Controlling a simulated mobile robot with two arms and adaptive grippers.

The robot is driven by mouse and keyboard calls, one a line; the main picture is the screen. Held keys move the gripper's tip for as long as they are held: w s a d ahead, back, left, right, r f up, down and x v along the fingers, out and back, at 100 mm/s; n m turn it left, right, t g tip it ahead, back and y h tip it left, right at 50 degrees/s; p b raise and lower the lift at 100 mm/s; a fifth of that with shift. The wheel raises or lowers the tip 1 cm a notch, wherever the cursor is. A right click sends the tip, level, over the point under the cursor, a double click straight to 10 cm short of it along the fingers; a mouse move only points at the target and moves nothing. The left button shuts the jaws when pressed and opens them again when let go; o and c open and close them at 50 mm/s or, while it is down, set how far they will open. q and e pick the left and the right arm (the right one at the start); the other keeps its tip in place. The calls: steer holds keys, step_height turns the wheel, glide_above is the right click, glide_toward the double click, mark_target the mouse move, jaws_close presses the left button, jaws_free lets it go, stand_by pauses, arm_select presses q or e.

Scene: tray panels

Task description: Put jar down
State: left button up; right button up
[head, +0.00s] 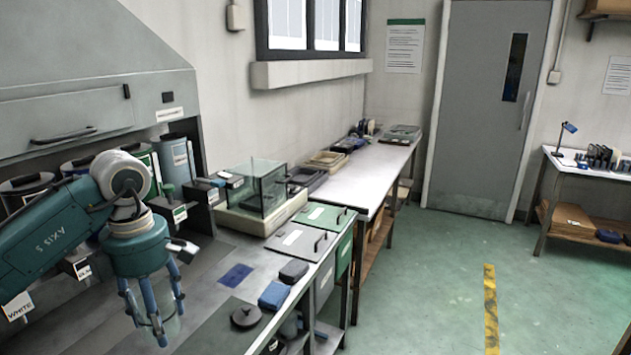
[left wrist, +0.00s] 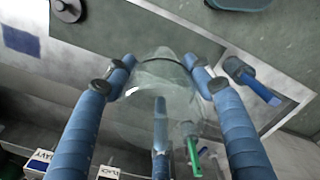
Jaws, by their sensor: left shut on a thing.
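The clear glass jar (head: 174,326) is held in my left gripper (head: 158,318), over the grey bench at the lower left of the head view. In the left wrist view the jar (left wrist: 165,82) sits between the blue fingers of my left gripper (left wrist: 160,85), which close around its sides. I see through the jar to the surface behind it. Whether its base touches the bench or hangs above it, I cannot tell. My right gripper is not in view.
A dark panel with a round black knob (head: 245,316), a blue pad (head: 236,276) and a blue block (head: 273,295) lie to the right of the gripper. A glass-sided balance (head: 262,190) stands farther back. Labelled canisters (head: 176,158) line the hood. Bare bench shows around the blue pad.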

arm_select(q)
steer(key=s+d+f+m, duration=0.4)
steer(key=s+m, duration=0.3)
steer(key=m, duration=0.5)
steer(key=s+d+f+m, duration=0.3)
steer(key=s+d+m, duration=0.4)
steer(key=m, duration=0.5)
steer(key=shift+d+f, duration=0.25)
steer(key=shift+f, duration=0.1)
steer(key=shift+s, duration=0.1)
